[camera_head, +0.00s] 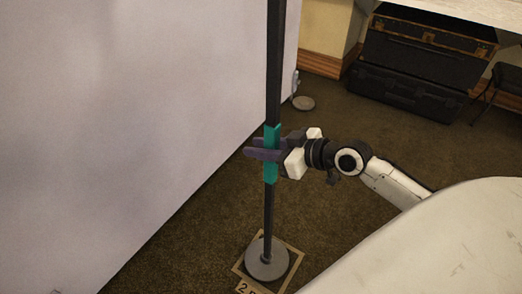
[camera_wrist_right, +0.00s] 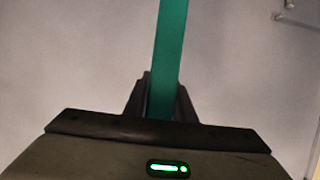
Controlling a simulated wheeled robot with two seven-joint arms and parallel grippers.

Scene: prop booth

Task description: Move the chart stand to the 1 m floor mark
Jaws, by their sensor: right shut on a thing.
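The chart stand (camera_head: 268,215) is a dark upright pole with a teal grip sleeve and a round grey base. Its base sits over a framed floor mark (camera_head: 246,287) whose label begins with "2". My right gripper (camera_head: 264,150) is shut on the teal sleeve. In the right wrist view the teal sleeve (camera_wrist_right: 167,60) runs up from between the fingers (camera_wrist_right: 163,100). The top of the pole is out of view. My left gripper is not in view, and no 1 m mark shows.
A large pale panel (camera_head: 120,110) stands close at the left of the pole. A small round foot (camera_head: 303,103) sits by its far edge. Dark cases (camera_head: 415,70) stand at the back right under a pale top. A pale rounded surface (camera_head: 440,245) fills the lower right. Brown carpet lies between.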

